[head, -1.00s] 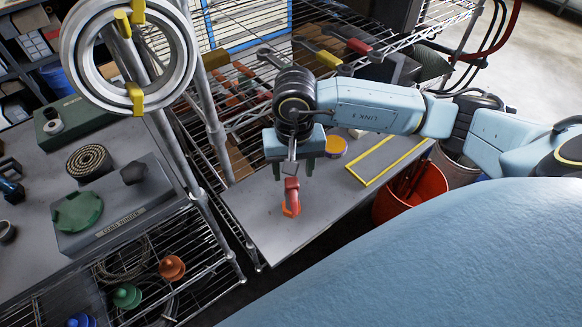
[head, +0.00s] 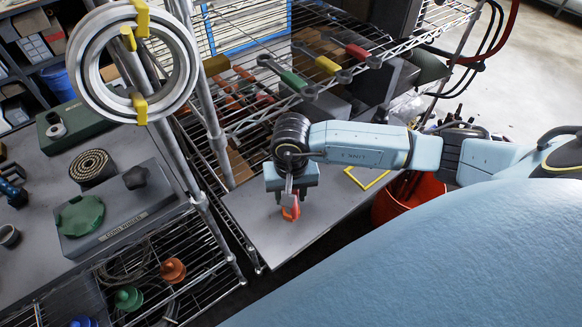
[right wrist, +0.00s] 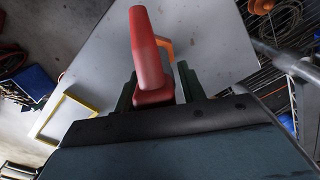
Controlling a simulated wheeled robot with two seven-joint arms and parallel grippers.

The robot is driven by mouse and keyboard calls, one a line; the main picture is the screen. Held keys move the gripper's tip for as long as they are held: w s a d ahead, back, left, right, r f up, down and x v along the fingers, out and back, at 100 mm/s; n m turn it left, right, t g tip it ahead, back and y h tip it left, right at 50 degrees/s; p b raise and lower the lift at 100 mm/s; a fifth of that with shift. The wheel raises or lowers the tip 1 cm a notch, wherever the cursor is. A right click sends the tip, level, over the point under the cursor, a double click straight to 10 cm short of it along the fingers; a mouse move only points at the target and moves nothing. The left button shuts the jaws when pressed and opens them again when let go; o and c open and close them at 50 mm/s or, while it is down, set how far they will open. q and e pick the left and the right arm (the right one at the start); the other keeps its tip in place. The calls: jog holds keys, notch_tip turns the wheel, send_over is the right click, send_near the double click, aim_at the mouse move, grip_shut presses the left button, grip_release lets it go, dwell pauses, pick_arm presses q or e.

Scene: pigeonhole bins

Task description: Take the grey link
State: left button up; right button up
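A red looped piece (right wrist: 148,50) stands up between the fingers of my right gripper (right wrist: 158,82) in the right wrist view. Its wide base lies against or very near the left finger; a thin dark gap seems to show by the right one, so a firm hold cannot be told. An orange piece (right wrist: 164,46) shows behind it, low over the tabletop. In the head view my right gripper (head: 290,198) is low over the grey table, with the red-orange piece (head: 291,212) under it. I cannot make out a grey link. My left gripper is not in view.
The grey tabletop (head: 265,235) is mostly clear around the gripper. A yellow frame marking (head: 367,180) lies on it. A wire rack with colored-handled tools (head: 328,66) stands behind. A red bucket (head: 420,195) is right of the table.

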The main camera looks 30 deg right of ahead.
grip_shut()
jog(key=shift+r, duration=0.15)
